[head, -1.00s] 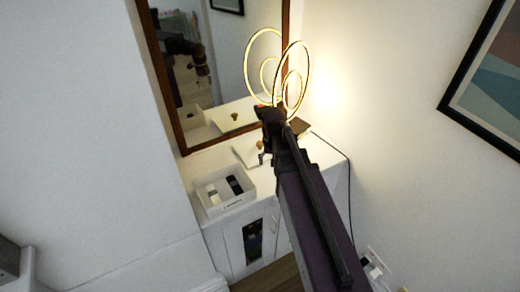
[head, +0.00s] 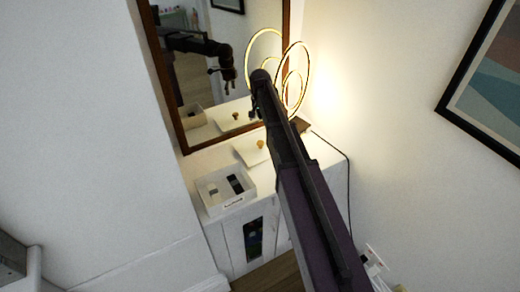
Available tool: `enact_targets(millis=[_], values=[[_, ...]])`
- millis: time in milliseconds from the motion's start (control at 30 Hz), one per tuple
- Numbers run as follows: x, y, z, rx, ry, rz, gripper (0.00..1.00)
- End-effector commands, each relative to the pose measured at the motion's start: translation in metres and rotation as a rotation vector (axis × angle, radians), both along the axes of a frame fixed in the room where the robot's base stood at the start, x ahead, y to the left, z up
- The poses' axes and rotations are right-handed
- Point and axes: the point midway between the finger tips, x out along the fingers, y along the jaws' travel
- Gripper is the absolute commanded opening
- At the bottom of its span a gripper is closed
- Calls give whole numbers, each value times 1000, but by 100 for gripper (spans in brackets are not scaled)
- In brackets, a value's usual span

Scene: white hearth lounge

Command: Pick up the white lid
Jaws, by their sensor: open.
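The white lid (head: 246,153) is a flat white square panel with a small gold knob (head: 260,144). It lies on top of the white cabinet, behind the white box, and my arm covers its right side. My gripper (head: 253,112) hangs from the arm's far end, beyond and above the lid in the picture. It is small and partly hidden by my arm. The mirror shows it pointing down with nothing visible in it. It looks apart from the lid.
A white open box (head: 226,203) with a dark item and a pale item stands front left on the cabinet (head: 232,240). A wood-framed mirror (head: 186,95) rises behind. A glowing ring lamp (head: 303,75) on a brown base stands right, close to my arm.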

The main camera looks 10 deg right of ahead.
Motion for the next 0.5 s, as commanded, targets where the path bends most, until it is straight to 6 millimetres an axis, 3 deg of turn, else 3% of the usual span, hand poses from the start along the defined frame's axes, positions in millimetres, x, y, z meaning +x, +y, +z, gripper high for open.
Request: enact_targets(millis=[267, 500], values=[[0, -1, -6, 0, 0, 0, 90], [0, -1, -23, 0, 0, 0, 90]])
